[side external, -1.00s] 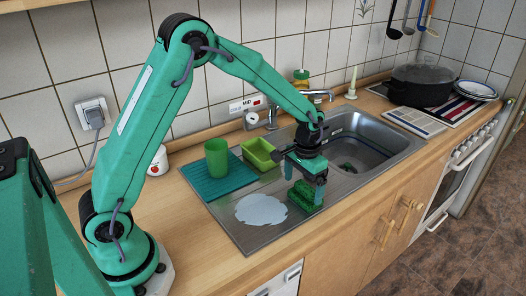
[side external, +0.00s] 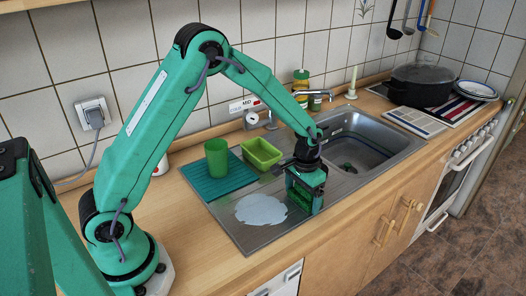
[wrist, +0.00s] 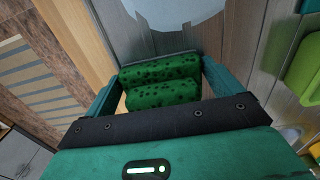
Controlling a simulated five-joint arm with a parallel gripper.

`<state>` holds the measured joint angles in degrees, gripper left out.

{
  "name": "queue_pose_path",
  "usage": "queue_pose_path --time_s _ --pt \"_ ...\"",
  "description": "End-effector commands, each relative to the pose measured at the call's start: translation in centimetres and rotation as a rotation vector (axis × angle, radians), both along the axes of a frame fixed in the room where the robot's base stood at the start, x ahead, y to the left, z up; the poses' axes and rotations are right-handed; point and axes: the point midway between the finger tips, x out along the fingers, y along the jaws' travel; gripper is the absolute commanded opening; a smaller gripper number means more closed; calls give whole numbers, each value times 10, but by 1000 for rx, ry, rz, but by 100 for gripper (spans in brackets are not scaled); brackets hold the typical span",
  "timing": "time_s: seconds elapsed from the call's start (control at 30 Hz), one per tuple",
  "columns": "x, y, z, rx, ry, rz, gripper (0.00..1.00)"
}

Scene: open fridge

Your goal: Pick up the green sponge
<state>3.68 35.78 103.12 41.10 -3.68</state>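The green sponge (side external: 299,196) rests on the steel drainboard, just right of a pale puddle. My gripper (side external: 305,199) is lowered over it, pointing down, with its fingers partly hiding it. In the wrist view the dark-spotted sponge (wrist: 161,82) lies between the two teal fingers of my gripper (wrist: 161,88). The fingers stand on opposite sides of it, very close, with a narrow gap showing at the left. I see no clear sign of them pressing on it.
The pale puddle (side external: 261,209) lies on the drainboard (side external: 243,235). A green cup (side external: 216,158) stands on a teal mat (side external: 212,186), beside a lime-green tub (side external: 262,153). The sink (side external: 368,146) and faucet (side external: 318,94) are behind and right. A black pot (side external: 421,86) stands farther right.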

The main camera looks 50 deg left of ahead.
Motion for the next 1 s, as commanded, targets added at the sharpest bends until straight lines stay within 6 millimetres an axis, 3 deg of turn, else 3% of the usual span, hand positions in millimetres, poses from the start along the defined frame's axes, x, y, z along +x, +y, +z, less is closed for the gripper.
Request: queue_pose_path --time_s 0.03,0.13,0.57,0.87,1.0 --pt "0 0 0 0 0 0 80" --pt "0 0 0 0 0 0 64" --pt "0 0 6 0 -2 0 64" --pt "1 0 40 0 -4 0 64" --pt "-12 -18 54 0 -2 -5 64"
